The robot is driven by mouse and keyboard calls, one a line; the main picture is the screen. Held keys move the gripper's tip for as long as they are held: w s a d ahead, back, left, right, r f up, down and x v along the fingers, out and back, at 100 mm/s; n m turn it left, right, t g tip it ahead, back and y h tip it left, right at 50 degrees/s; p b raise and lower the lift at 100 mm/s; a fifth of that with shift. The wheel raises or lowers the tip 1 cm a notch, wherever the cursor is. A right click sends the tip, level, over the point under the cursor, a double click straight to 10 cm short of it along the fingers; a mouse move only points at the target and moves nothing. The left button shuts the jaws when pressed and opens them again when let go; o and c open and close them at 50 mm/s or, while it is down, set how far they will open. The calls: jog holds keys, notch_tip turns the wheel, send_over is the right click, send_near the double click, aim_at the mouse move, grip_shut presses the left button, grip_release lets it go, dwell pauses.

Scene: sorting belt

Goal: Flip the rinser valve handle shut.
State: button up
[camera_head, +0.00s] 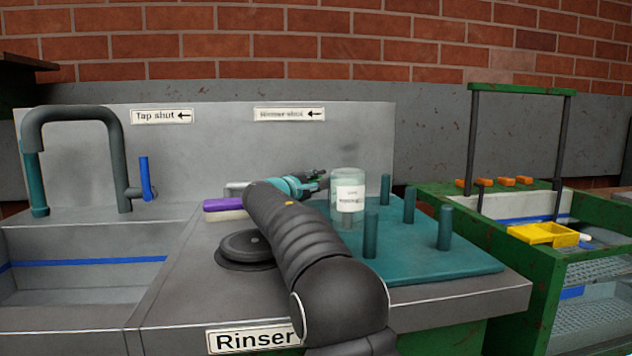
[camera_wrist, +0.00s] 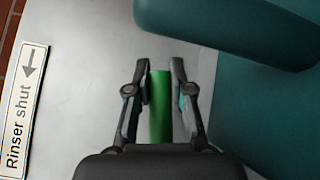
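The rinser valve handle (camera_wrist: 160,105) is a green bar in the wrist view, standing between my fingers. My gripper (camera_wrist: 160,68) has a finger close along each side of it. The fingers are partly closed and seem to clasp the bar, with little or no gap showing. In the head view my gripper (camera_head: 318,178) is small and dark, in front of the back panel, left of the glass jar; the handle cannot be made out there. The "Rinser shut" sign (camera_wrist: 22,105) is at the left of the wrist view, and on the back panel in the head view (camera_head: 289,114).
A labelled glass jar (camera_head: 347,175) stands close right of my gripper. A teal mat (camera_head: 440,265) with several upright posts (camera_head: 445,228) lies right. A purple-topped block (camera_head: 224,205) is left of my arm. The tap (camera_head: 113,150) and sink are far left.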

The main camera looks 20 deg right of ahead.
jog(key=o, duration=0.4)
jog(key=shift+a, duration=0.15)
jog(key=shift+o, duration=0.3)
jog(key=v, duration=1.1)
jog(key=shift+s+a, duration=0.3)
